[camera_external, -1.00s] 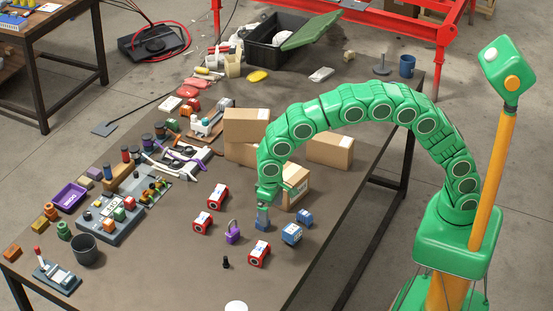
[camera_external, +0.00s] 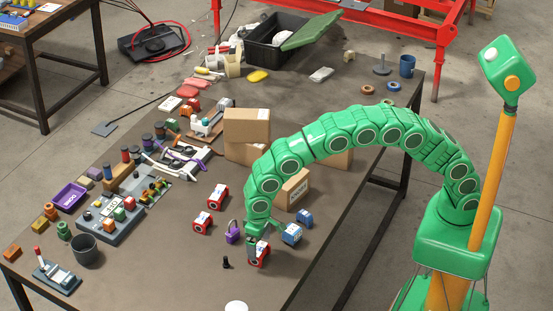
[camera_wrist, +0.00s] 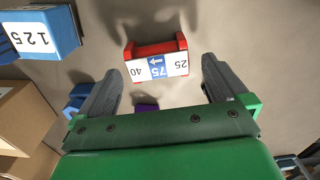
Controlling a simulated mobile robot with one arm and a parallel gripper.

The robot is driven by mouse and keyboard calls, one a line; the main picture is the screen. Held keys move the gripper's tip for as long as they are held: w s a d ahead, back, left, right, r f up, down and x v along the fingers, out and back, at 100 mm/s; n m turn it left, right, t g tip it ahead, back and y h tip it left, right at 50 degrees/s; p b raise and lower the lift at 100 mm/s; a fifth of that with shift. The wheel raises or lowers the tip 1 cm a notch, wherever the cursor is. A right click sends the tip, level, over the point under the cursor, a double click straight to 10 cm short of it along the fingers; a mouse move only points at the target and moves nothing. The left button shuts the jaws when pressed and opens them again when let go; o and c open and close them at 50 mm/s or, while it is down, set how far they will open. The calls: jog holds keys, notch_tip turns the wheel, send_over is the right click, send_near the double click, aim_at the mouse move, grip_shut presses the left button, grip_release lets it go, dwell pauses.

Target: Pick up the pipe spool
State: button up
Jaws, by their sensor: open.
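No thing in view is plainly marked as the pipe spool. A red piece (camera_external: 263,258) with a white face lies on the table under my gripper (camera_external: 257,241), which partly hides it in the external view. In the wrist view, the red piece (camera_wrist: 156,49) bears a white and blue label with 40, 75 and 25, upside down. My gripper (camera_wrist: 162,66) is open, its grey fingers on either side of the line to the red piece, with nothing between them. The red piece appears beyond the fingertips; I cannot tell the exact gap.
Blue pieces (camera_external: 291,234) lie right of my gripper; one (camera_wrist: 45,30) shows 125. A purple padlock (camera_external: 232,232) is close on the left. Two more red pieces (camera_external: 201,223) and cardboard boxes (camera_external: 293,190) lie behind. A small black piece (camera_external: 226,262) stands left. The front table is mostly clear.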

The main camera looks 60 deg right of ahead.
aim_at(259, 249)
notch_tip(259, 249, down, 4)
jog(key=shift+d, duration=0.15)
jog(key=c, duration=1.1)
jog(key=shift+o, duration=0.2)
jog(key=shift+r, duration=0.1)
notch_tip(259, 249, up, 3)
jog(key=shift+w+r, duration=0.1)
jog(key=shift+r, duration=0.1)
jog(key=s+d+r, duration=0.8)
jog(key=s+r, duration=0.1)
jog(key=s, duration=0.2)
jog(key=shift+d+r, duration=0.25)
jog(key=shift+r, duration=0.05)
